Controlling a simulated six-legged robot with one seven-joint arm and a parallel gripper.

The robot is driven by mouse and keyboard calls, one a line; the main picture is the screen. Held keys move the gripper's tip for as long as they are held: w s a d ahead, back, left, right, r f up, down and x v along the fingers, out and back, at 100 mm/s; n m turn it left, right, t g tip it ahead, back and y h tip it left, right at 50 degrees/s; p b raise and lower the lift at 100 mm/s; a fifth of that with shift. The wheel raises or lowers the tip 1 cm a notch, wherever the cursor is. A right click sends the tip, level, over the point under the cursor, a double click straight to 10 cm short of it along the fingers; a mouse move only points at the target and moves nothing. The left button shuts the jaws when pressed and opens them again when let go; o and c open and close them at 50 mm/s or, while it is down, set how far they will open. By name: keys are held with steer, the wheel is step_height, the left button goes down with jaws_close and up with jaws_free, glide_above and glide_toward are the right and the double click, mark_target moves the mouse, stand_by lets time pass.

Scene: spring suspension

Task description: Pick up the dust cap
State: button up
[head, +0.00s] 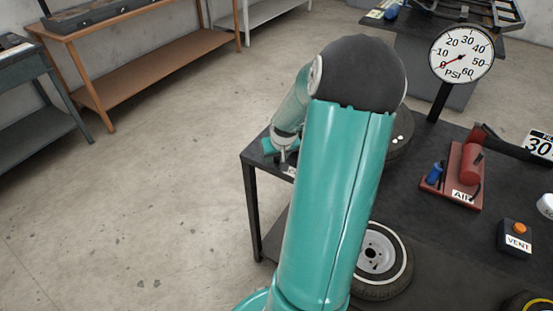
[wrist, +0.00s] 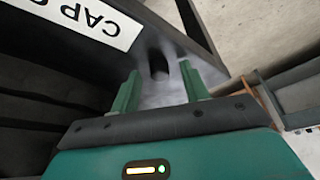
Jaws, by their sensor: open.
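In the wrist view my gripper (wrist: 160,80) is open, with its two green fingers apart. A small dark, rounded piece (wrist: 159,68), possibly the dust cap, shows between and just beyond the fingertips. It is blurred, and I cannot tell whether either finger touches it. A white label (wrist: 75,20) reading "CAP" is on the dark surface beside it, partly cut off. In the head view my gripper (head: 279,154) is at the left corner of the dark table (head: 420,150), near a small white label. No dust cap can be made out there.
The table carries a PSI gauge (head: 461,53), a red air unit (head: 466,170), a vent box (head: 516,238) and a white round piece (head: 546,205). A wheel (head: 380,258) is lower down. My arm hides part of the table. Floor to the left is clear.

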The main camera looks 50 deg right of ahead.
mark_target(277, 158)
jaws_close()
steer(key=shift+r, duration=0.1)
steer(key=shift+r, duration=0.45)
step_height(277, 158, up, 2)
steer(key=shift+r, duration=0.2)
steer(key=s+a+r, duration=0.9)
steer(key=a+r, duration=0.1)
steer(key=r, duration=0.2)
steer(key=shift+s+a+r, duration=0.15)
steer(key=shift+a+r, duration=0.05)
steer(key=shift+r, duration=0.1)
